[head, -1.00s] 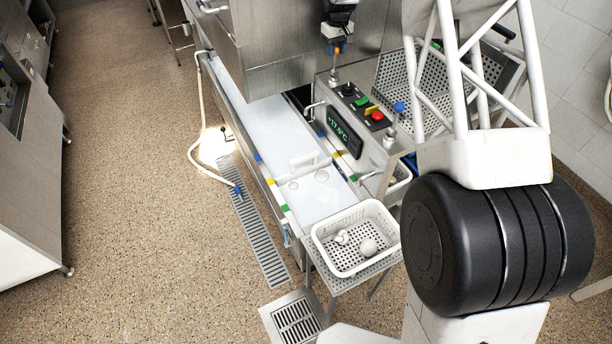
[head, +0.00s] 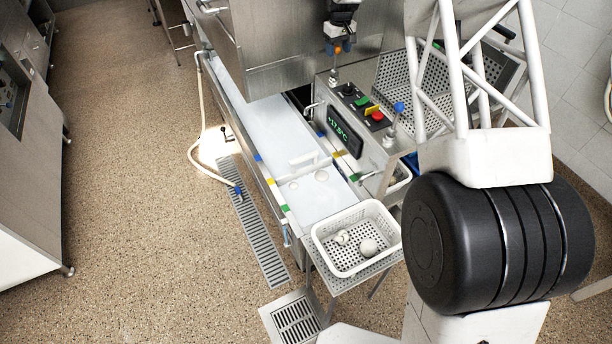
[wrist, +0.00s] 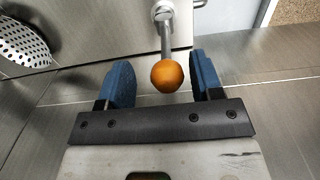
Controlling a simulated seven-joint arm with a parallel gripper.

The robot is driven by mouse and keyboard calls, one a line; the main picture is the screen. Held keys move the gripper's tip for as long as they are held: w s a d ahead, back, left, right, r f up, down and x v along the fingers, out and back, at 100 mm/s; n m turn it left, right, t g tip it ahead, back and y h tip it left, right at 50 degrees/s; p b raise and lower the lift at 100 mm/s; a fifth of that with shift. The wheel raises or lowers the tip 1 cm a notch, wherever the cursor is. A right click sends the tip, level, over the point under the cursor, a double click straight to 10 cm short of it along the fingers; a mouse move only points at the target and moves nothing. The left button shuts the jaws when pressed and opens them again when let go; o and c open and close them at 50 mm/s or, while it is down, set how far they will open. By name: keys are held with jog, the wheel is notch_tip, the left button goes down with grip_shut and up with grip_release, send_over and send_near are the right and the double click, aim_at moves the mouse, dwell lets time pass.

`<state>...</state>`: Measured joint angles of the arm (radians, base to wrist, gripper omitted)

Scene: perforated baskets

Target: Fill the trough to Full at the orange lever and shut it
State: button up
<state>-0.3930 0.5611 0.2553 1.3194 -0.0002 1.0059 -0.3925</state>
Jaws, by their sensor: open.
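The orange lever (head: 338,49) has a ball knob on a metal stem rising from the steel housing beside the trough. My gripper (head: 340,40) is open just above it in the head view. In the wrist view the orange knob (wrist: 167,76) lies between the two blue fingertips, with a gap on both sides. The trough (head: 243,112) is a long steel channel with a pale white interior. Blue, yellow and green bands mark its rim. I cannot read any level label or tell the water level.
A white perforated basket (head: 325,233) with pale round pieces stands at the trough's near end. The control box (head: 343,133) has a green display, buttons and a blue-knobbed lever (head: 399,107). A perforated steel tray (head: 385,75) stands behind it. A steel hood (head: 265,55) overhangs the trough.

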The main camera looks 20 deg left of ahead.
jog(key=shift+r, duration=0.1)
jog(key=shift+r, duration=3.4)
